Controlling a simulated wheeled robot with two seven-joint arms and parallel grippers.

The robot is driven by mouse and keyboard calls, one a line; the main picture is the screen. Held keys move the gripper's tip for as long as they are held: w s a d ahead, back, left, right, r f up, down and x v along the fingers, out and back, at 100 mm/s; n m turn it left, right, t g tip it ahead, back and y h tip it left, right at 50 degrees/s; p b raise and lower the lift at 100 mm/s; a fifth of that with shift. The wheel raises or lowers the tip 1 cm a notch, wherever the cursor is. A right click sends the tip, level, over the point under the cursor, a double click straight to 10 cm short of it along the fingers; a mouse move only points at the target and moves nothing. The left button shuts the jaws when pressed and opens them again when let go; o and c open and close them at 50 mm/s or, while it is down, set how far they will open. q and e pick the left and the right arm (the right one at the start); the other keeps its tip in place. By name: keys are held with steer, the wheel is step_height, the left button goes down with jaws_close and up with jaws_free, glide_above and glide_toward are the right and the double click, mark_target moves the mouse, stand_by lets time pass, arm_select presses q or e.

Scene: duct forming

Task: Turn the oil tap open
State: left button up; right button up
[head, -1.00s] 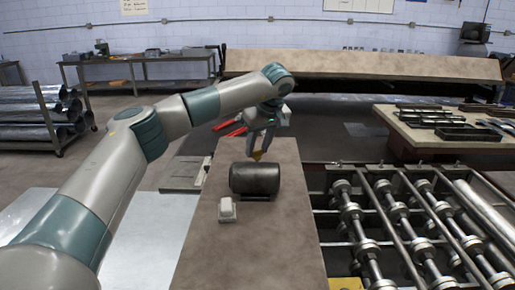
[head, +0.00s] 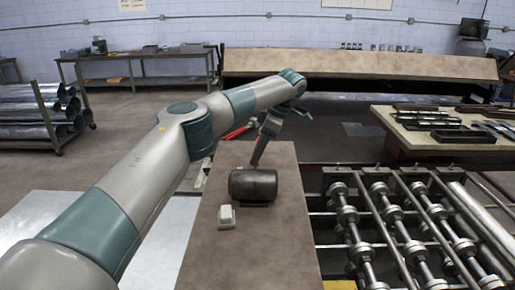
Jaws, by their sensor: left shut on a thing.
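A dark cylindrical tank (head: 253,186) lies on its side on the brown bench top (head: 245,250). My left gripper (head: 256,162) points down at the top of the tank, its fingertips at the small tap there. The gripper is shut on the tap, which is mostly hidden by the fingers. Whether the tap is turned cannot be told from here. My right gripper is not in view.
A roller machine (head: 400,225) with several shafts lies right of the bench. A red-handled tool (head: 236,132) is behind the bench. The near bench top is clear.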

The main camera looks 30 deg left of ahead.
arm_select(q)
steer(key=shift+w+r+n+g+p, duration=0.1)
steer(key=shift+n+g+p, duration=0.25)
steer(key=shift+n, duration=0.35)
steer(key=o, duration=1.1)
steer(key=shift+c, duration=0.2)
steer(key=shift+w+d+r+b, duration=0.1)
steer(key=shift+d+r+b, duration=0.05)
steer(key=shift+r+b, duration=0.2)
steer(key=v, duration=0.6)
steer(key=shift+r, duration=0.3)
